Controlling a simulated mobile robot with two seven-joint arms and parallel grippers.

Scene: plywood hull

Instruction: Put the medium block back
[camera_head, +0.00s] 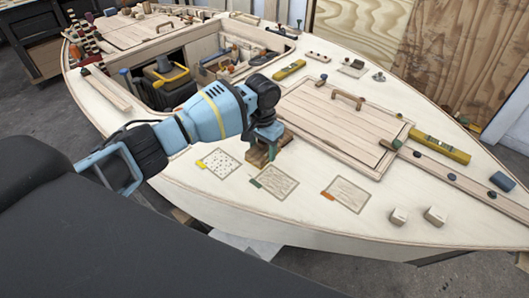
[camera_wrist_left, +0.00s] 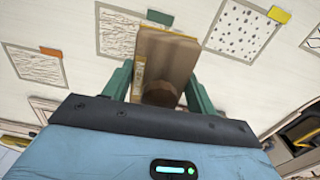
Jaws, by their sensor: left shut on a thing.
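My left gripper (camera_head: 268,142) has its green fingers shut on a brown wooden block (camera_head: 257,156), which I take to be the medium block. Three outlined squares lie on the pale deck: a dotted one with a yellow tab (camera_head: 218,163), a line-patterned one with a green tab (camera_head: 273,182), and one with an orange tab (camera_head: 348,194). The block is near the dotted and green-tabbed squares; I cannot tell whether it touches the deck. My right gripper is out of view.
A raised hatch panel (camera_head: 335,122) with a handle lies right of the gripper. An open cockpit (camera_head: 205,62) with tools lies behind. The front deck is mostly clear.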

